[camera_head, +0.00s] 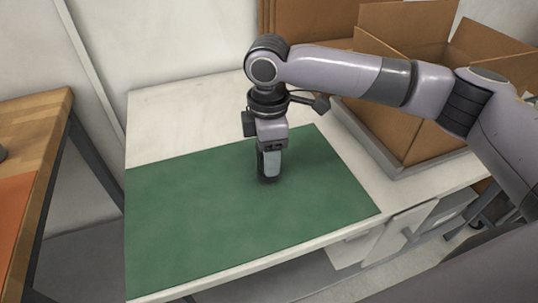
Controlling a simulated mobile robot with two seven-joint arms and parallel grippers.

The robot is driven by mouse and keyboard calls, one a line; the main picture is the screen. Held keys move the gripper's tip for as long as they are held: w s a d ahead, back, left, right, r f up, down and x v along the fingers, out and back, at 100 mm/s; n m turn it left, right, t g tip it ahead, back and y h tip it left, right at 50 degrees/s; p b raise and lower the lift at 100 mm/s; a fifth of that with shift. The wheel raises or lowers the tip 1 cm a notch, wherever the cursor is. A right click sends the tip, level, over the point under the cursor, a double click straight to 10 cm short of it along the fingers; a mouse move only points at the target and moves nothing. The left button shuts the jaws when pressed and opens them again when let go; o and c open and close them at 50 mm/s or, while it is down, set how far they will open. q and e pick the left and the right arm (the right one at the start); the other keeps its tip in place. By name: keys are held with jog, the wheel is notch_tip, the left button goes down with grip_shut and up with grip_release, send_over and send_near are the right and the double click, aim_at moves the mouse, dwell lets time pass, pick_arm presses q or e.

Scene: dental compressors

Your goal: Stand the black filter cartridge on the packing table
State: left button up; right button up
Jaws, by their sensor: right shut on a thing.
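The packing table (175,135) has a white top with a green mat (190,225) on it. My right gripper (268,172) points straight down over the back middle of the mat. It is shut on a dark thing, likely the black filter cartridge (267,180), of which only a small part shows low between and under the fingers. The rest is hidden by the gripper. The dark thing looks upright and at or very near the mat; I cannot tell whether it touches. My left gripper is not in view.
An open cardboard box (432,140) stands in a grey tray at the table's right, under my right arm. More cardboard (310,20) stands behind the table. A wooden bench (45,125) is at the left, across a gap. Most of the green mat is clear.

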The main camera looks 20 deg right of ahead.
jog(key=shift+f, duration=0.35)
jog(key=o, duration=1)
jog(key=shift+f, duration=0.1)
jog(key=shift+o, duration=0.2)
notch_tip(320, 180, up, 12)
jog(key=shift+r+p, duration=0.15)
jog(key=shift+p, duration=0.55)
